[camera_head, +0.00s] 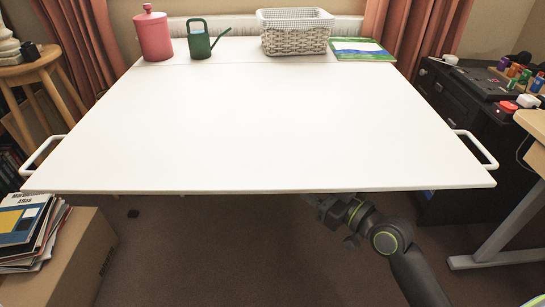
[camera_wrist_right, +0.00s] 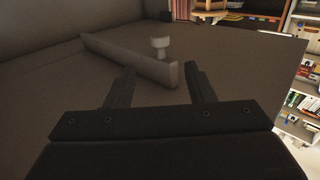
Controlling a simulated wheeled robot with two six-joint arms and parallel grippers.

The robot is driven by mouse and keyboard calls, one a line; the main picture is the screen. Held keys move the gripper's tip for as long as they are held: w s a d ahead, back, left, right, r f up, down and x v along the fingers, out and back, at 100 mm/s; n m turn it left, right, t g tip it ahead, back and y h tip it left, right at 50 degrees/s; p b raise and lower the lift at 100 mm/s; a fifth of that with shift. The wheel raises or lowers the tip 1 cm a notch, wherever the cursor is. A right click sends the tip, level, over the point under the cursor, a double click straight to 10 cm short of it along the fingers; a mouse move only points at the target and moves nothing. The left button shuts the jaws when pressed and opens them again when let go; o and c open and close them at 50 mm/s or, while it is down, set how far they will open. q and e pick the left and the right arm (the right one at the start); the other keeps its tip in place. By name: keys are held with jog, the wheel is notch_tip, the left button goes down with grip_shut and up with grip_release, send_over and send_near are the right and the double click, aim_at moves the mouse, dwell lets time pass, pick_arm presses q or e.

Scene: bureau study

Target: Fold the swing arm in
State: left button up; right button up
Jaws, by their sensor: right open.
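The white table leaf (camera_head: 240,130) is level in the head view, with a seam near its back and a handle on each side. In the right wrist view I see its underside. A long pale bar (camera_wrist_right: 125,58), which looks like the swing arm, runs there slantwise, its near end close to my fingertips. A short round knob (camera_wrist_right: 159,47) shows just beyond the bar; I cannot tell whether they join. My right gripper (camera_wrist_right: 160,78) is open, its fingertips near the bar's end, with no clear grip. My left gripper is out of view.
A red canister (camera_head: 153,36), green watering can (camera_head: 201,42), white basket (camera_head: 293,38) and picture book (camera_head: 361,49) stand at the table's back. A box with books (camera_head: 32,232) is at lower left, a dark cabinet (camera_head: 455,100) at right.

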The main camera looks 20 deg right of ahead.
jog(key=b+x, duration=0.1)
jog(key=x, duration=1.1)
jog(key=shift+w+b, duration=0.1)
jog(key=shift+b, duration=0.3)
jog(key=shift+c, duration=0.2)
grip_shut()
